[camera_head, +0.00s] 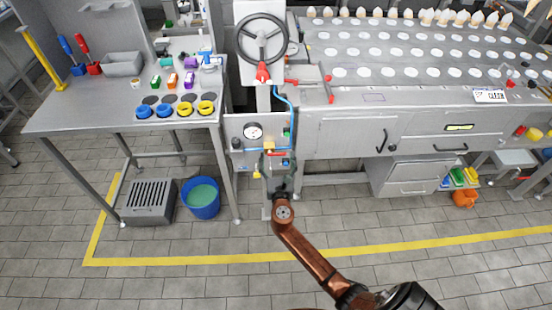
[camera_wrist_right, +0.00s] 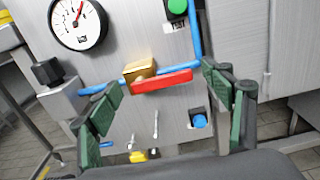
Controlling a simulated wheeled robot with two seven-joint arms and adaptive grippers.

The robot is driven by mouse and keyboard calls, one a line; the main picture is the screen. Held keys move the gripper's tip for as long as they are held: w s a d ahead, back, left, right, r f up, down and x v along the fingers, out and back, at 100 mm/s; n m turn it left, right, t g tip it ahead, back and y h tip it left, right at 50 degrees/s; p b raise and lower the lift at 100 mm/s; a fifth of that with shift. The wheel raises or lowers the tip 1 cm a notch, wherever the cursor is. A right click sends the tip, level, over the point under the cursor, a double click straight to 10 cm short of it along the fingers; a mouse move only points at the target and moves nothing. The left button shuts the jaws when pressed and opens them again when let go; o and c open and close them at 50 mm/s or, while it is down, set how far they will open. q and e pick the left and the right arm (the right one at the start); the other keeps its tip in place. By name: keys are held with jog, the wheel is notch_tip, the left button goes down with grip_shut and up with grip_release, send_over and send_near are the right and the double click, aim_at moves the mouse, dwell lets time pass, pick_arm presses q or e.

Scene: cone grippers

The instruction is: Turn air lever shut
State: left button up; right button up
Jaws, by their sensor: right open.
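The air lever (camera_wrist_right: 161,82) is a red bar on a brass valve (camera_wrist_right: 140,71) in the blue air pipe (camera_wrist_right: 195,38). It lies roughly along the pipe's lower run, its right end slightly higher in the right wrist view. In the head view the lever (camera_head: 277,153) is small, just above my gripper and partly hard to make out. My right gripper (camera_head: 277,165) is open in front of the panel. In the right wrist view its green fingers (camera_wrist_right: 163,78) stand left and right of the lever, with nothing held. My left gripper is not in view.
The panel carries a round gauge (camera_wrist_right: 78,22), a green button (camera_wrist_right: 177,6), a blue knob (camera_wrist_right: 199,121) and a black knob (camera_wrist_right: 47,72). A handwheel (camera_head: 263,39) stands above. A blue bucket (camera_head: 201,198) is on the floor at left. The floor nearby is mostly clear.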

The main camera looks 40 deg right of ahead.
jog(key=shift+c, duration=0.5)
jog(key=c, duration=1.1)
jog(key=shift+o, duration=0.2)
